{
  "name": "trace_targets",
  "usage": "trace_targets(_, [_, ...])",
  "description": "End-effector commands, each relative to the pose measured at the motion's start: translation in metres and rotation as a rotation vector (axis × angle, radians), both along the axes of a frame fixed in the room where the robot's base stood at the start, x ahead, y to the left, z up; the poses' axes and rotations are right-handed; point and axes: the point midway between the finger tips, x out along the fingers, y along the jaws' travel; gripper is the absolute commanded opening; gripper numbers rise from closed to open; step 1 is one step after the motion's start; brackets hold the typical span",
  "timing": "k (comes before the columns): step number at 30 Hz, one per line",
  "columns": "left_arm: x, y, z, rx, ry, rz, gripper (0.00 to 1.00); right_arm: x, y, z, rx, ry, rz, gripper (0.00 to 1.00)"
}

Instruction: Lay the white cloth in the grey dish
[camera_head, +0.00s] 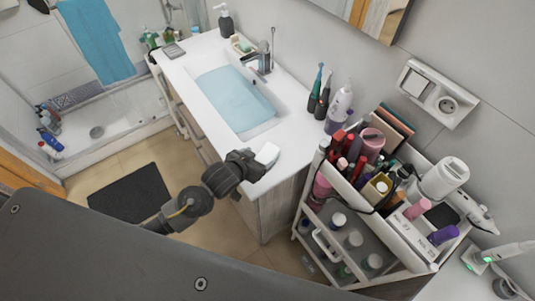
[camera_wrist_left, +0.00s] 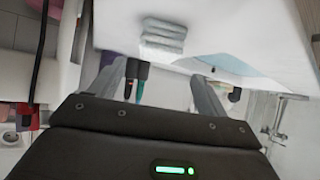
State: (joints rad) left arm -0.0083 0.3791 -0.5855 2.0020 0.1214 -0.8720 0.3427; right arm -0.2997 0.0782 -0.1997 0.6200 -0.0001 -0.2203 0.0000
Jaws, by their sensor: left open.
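The white cloth (camera_head: 267,154) is a small folded pad at the near corner of the white counter. In the left wrist view the cloth (camera_wrist_left: 163,38) shows as a layered stack on the counter, beyond the fingertips. My left gripper (camera_head: 254,165) is beside the cloth at the counter's edge. In the left wrist view my left gripper (camera_wrist_left: 164,75) has its fingers apart with nothing between them. A flat grey dish (camera_head: 173,50) appears to lie at the counter's far left end, and its inside is too small to make out. My right gripper is not in view.
The basin (camera_head: 235,98) takes up the middle of the counter (camera_head: 190,66). A faucet (camera_head: 264,58), soap dish (camera_head: 242,44) and dark dispenser (camera_head: 226,22) stand along its back. Toothbrushes and a bottle (camera_head: 339,107) stand at the right. A crowded cosmetics cart (camera_head: 395,245) is right of the counter.

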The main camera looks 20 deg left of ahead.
Motion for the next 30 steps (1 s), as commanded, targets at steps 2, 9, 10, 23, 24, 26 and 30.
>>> trace_targets(2, [0.002, -0.001, -0.002, -0.001, 0.0, -0.001, 0.76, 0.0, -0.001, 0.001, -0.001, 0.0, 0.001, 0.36])
trace_targets(9, [0.011, -0.005, -0.006, -0.001, 0.0, 0.001, 0.76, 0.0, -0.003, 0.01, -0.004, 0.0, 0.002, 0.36])
trace_targets(10, [0.013, -0.006, -0.009, 0.001, 0.002, 0.0, 0.76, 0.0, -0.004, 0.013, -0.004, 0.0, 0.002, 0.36])
trace_targets(23, [0.04, -0.016, -0.034, 0.0, 0.001, -0.001, 0.76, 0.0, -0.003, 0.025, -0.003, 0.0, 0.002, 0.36])
trace_targets(24, [0.04, -0.016, -0.035, -0.001, 0.0, -0.001, 0.76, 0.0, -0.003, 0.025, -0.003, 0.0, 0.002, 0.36])
trace_targets(26, [0.04, -0.017, -0.035, -0.001, 0.0, -0.001, 0.76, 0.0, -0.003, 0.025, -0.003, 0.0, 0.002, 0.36])
trace_targets(30, [0.04, -0.017, -0.034, -0.001, 0.0, -0.001, 0.67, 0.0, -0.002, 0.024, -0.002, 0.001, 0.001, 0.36])
